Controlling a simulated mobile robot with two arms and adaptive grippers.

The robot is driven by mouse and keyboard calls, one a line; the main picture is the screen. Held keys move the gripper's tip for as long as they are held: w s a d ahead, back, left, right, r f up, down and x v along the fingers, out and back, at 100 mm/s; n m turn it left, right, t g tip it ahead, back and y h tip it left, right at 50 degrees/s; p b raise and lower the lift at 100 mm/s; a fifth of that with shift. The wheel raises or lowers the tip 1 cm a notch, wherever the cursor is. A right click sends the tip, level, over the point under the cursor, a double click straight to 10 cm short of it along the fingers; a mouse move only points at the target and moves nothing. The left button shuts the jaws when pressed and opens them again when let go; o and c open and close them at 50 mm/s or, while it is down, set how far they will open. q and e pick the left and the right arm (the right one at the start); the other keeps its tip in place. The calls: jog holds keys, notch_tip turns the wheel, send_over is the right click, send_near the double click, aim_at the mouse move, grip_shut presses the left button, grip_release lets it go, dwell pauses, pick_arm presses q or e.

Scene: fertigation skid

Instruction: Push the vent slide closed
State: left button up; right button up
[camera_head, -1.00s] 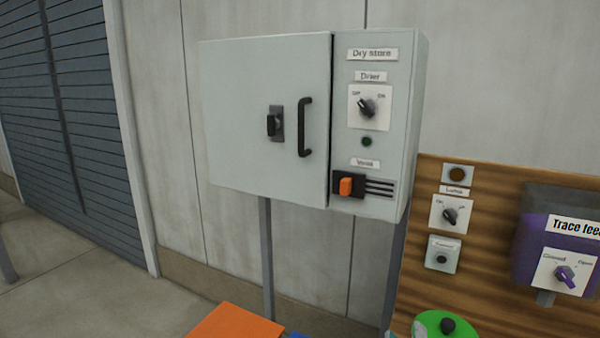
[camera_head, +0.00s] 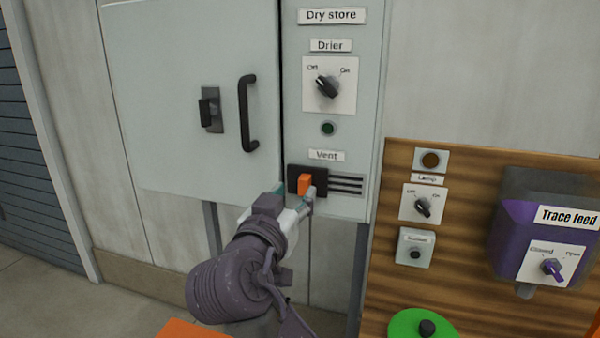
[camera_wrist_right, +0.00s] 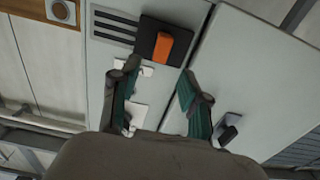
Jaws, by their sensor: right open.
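The vent slide is a black plate (camera_head: 293,180) with an orange tab (camera_head: 305,184), under the "Vent" label on the dry store cabinet. Dark horizontal slots (camera_head: 346,185) show uncovered to the right of the plate. In the right wrist view the orange tab (camera_wrist_right: 165,47) lies just beyond the fingertips, between their lines. My right gripper (camera_head: 296,194) is open, with its fingertips at the lower edge of the vent, close to the tab. Whether it touches the tab I cannot tell. My left gripper is not in view.
The cabinet door (camera_head: 190,90) with its black handle (camera_head: 248,113) is left of the vent. The drier knob (camera_head: 327,86) is above it. A wooden panel (camera_head: 380,280) with a lamp knob (camera_head: 422,208) and a purple trace feed box (camera_head: 510,220) stands to the right.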

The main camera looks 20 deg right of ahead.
aim_at(303, 182)
jog(key=p+x, duration=0.1)
jog(key=x, duration=0.3)
jog(key=shift+w+d+r, duration=0.15)
jog(key=shift+w+d, duration=0.1)
jog(key=shift+w+d+p, duration=0.35)
jog(key=shift+w+d, duration=0.05)
jog(key=shift+w, duration=0.2)
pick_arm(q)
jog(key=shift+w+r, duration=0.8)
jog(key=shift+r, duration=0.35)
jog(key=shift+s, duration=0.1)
pick_arm(e)
jog(key=shift+c, duration=0.4)
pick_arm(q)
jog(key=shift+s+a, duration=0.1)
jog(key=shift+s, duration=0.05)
pick_arm(e)
grip_shut()
